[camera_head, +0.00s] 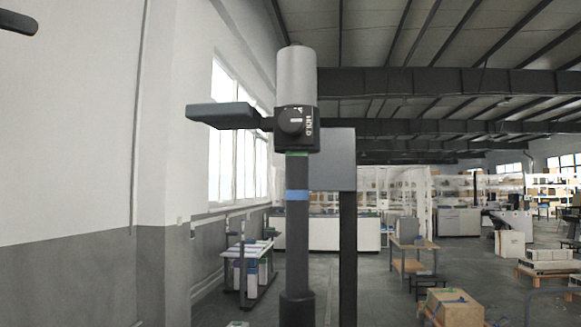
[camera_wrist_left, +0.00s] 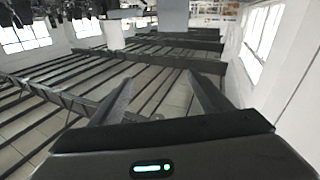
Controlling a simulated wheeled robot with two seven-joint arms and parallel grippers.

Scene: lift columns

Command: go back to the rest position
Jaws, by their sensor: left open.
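A lift column (camera_head: 297,220) stands upright near the centre of the head view. It has a grey cylinder (camera_head: 296,78) on top, a black block with a round knob (camera_head: 291,121) marked HOLD, and a dark flat lever (camera_head: 222,115) pointing left. A green band (camera_head: 297,154) and a blue band (camera_head: 297,195) ring the column. My left gripper (camera_wrist_left: 161,80) shows in the left wrist view with its two fingers apart and nothing between them. It is clear of the column. My right gripper is in neither view.
A dark rounded tip (camera_head: 16,22) enters at the top left; I cannot tell what it is. A grey panel on a dark post (camera_head: 347,230) stands just behind the column. A wheeled bench (camera_head: 248,275), a wooden table (camera_head: 412,254) and a cardboard box (camera_head: 454,307) stand beyond. Open floor lies between.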

